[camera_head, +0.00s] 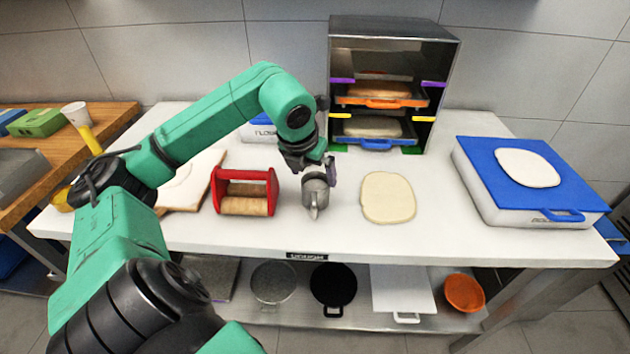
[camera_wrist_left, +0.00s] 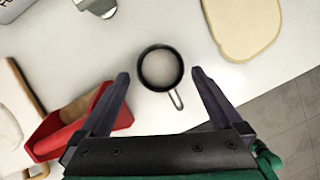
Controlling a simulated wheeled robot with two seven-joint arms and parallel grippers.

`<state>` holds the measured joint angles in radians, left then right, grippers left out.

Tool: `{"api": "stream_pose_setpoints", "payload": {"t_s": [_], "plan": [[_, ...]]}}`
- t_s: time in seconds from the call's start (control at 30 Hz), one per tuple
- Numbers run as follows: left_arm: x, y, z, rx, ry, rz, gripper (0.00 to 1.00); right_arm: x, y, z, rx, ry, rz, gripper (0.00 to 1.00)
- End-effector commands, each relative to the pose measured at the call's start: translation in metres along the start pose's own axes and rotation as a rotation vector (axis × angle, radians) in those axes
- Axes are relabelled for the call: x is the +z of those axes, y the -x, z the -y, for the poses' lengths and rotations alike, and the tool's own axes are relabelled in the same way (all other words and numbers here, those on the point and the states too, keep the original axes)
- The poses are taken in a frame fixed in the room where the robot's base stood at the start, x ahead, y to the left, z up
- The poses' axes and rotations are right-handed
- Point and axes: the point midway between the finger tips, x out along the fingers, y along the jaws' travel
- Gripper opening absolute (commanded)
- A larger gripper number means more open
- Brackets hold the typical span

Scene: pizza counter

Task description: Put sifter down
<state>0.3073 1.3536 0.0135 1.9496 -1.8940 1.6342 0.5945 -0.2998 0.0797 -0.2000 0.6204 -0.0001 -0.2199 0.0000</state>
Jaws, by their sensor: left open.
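The sifter (camera_head: 316,194) is a small grey metal cup with a handle. It stands on the white counter between the red rack and the flat dough. In the left wrist view the sifter (camera_wrist_left: 160,68) shows from above as a dark-rimmed round cup, with its handle (camera_wrist_left: 177,100) toward the gripper. My left gripper (camera_head: 322,170) is close above and behind the sifter in the head view. Its two fingers are spread wide in the left wrist view (camera_wrist_left: 160,74), with a gap to the sifter on both sides. My right gripper is out of view.
A red rack with rolling pins (camera_head: 246,206) stands just left of the sifter. Flat dough (camera_head: 388,197) lies to its right. An oven rack (camera_head: 392,62) stands behind. A blue-topped box (camera_head: 490,165) with dough is at the right. Bare counter lies in front.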

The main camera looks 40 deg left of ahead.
Motion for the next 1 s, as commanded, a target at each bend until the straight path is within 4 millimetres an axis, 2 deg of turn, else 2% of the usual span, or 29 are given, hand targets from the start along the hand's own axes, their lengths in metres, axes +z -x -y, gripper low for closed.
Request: {"api": "stream_pose_setpoints", "payload": {"t_s": [0.1,0.2,0.3,0.43,1.0], "plan": [[0.002,0.036,0.000,0.002,0.000,0.007,1.00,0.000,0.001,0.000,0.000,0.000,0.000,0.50],[0.002,0.061,0.000,0.001,0.000,0.005,1.00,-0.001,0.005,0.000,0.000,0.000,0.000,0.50],[0.001,0.076,0.000,0.000,0.001,0.002,1.00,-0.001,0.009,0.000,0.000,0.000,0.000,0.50],[0.000,0.082,0.000,0.001,0.001,-0.001,1.00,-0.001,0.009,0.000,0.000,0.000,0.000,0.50],[0.000,0.081,0.000,0.000,0.001,-0.001,1.00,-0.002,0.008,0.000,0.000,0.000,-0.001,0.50]]}}
